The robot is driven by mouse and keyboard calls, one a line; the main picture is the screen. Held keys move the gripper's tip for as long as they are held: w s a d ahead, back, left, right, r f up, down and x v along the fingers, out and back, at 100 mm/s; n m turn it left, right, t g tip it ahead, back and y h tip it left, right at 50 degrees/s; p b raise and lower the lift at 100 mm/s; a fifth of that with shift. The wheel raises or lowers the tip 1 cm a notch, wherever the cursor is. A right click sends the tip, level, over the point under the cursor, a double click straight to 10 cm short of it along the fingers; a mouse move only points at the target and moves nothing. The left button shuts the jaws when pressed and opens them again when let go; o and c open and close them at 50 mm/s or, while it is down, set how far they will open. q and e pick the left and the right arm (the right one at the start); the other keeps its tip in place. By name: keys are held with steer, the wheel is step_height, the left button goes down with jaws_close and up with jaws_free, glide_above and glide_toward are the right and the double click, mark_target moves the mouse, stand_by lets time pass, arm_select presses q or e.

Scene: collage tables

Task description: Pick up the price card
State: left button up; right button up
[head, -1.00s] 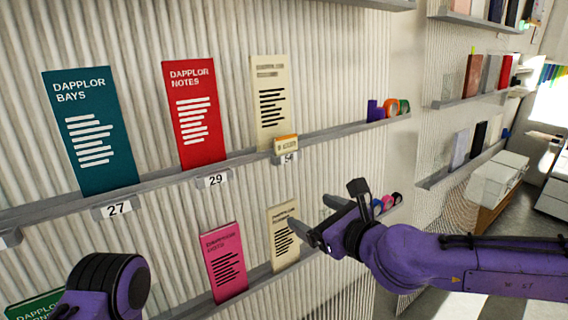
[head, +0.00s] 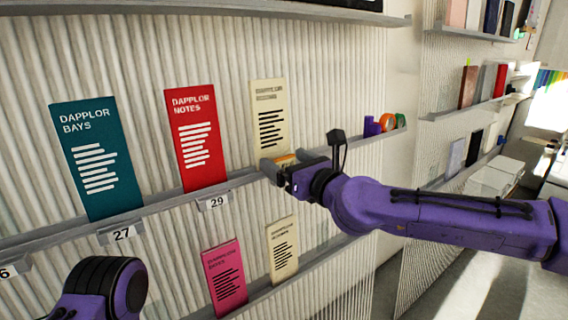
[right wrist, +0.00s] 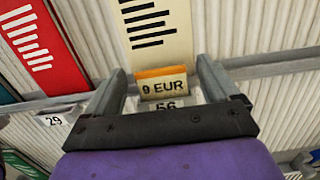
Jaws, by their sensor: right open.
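The price card (right wrist: 163,84) is a small cream card with an orange top band reading "9 EUR". It stands on the shelf edge in front of the cream booklet (head: 269,118). In the head view the price card (head: 286,160) is mostly hidden by my right gripper (head: 274,172). In the right wrist view my right gripper (right wrist: 162,82) is open, with one finger on each side of the card and gaps showing on both sides. A label reading "56" (right wrist: 166,106) is just below the card, partly hidden by the gripper. My left gripper is out of view.
A red booklet (head: 196,135) and a teal booklet (head: 96,155) stand left on the same shelf (head: 160,207). Rolls of coloured tape (head: 387,122) sit to the right. A pink booklet (head: 225,275) and another cream booklet (head: 283,248) stand on the shelf below.

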steer(key=shift+s+d+r, duration=0.1)
steer(key=shift+s+d, duration=0.05)
steer(key=shift+d, duration=0.05)
steer(key=c, duration=0.9)
steer(key=shift+a, duration=0.1)
steer(key=shift+c, duration=1.1)
